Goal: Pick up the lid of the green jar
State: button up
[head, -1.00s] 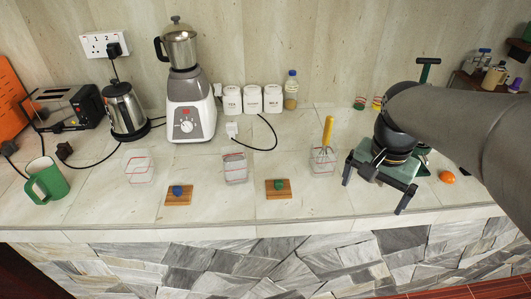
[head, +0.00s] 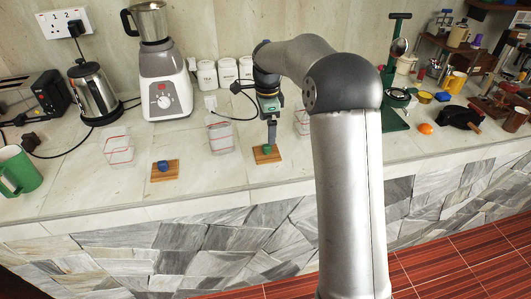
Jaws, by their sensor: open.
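A square wooden lid (head: 262,157) with a green knob (head: 267,149) lies on the counter, right of centre in the head view. My gripper (head: 271,138) points down right over this knob. Its jaws are open, and its fingers are at or just above the knob; contact cannot be told from this angle. A clear jar with red lines (head: 220,139) stands left of the lid. Another clear jar (head: 302,122) stands to the right, partly hidden by my arm. Neither jar looks green.
A second wooden lid (head: 165,171) with a blue knob lies left, near another clear jar (head: 118,150). A blender (head: 162,95), a kettle (head: 95,95) and white canisters (head: 227,72) stand behind. A green mug (head: 18,172) is far left. An orange (head: 425,128) lies right.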

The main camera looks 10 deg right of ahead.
aim_at(269, 147)
notch_tip(269, 147, down, 4)
jog(key=shift+f, duration=0.15)
jog(key=shift+d+f+p, duration=0.15)
jog(key=shift+f+p, duration=0.2)
jog(key=shift+f, duration=0.95)
jog(key=shift+d+f+p, duration=0.1)
jog(key=shift+f+p, duration=0.25)
jog(key=shift+f, duration=0.95)
jog(key=c, duration=1)
